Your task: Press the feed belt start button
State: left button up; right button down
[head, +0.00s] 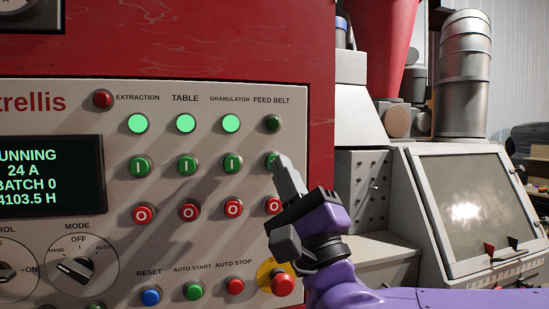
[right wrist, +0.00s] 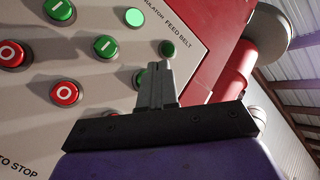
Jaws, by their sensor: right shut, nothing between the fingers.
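The feed belt start button (head: 270,160) is green, in the column under the FEED BELT label, and partly hidden by my right gripper. My right gripper (head: 279,160) is shut and empty, its fingertips at this button; I cannot tell whether they touch it. In the right wrist view the closed fingers (right wrist: 157,68) cover part of the green start button (right wrist: 139,78). The feed belt lamp (head: 272,123) above is dark green and unlit; it also shows in the right wrist view (right wrist: 168,48). My left gripper is not in view.
Lamps for extraction (head: 138,123), table and granulator glow green. The red feed belt stop button (head: 273,205) is partly behind my gripper. A red emergency button (head: 283,285) sits low on the panel. A grey machine (head: 465,200) stands to the right.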

jog(key=shift+w+a, duration=0.25)
jog(key=shift+w, duration=0.45)
dwell(1.6)
jog(key=shift+w+a, duration=0.1)
jog(key=shift+w, duration=0.3)
jog(key=shift+w+a, duration=0.15)
jog(key=shift+w, duration=0.25)
dwell(0.5)
jog(key=shift+s, duration=0.1)
jog(key=shift+s+d+b, duration=0.3)
jog(key=shift+s+b, duration=0.2)
jog(key=shift+s, duration=0.2)
jog(key=shift+s+d+b, duration=0.25)
jog(key=shift+s+b, duration=0.05)
jog(key=shift+s, duration=0.5)
jog(key=shift+s+d+b, duration=0.25)
jog(key=shift+s+b, duration=0.1)
jog(key=shift+s, duration=0.45)
jog(key=shift+s+d+b, duration=0.25)
jog(key=shift+s+b, duration=0.05)
jog(key=shift+s, duration=0.5)
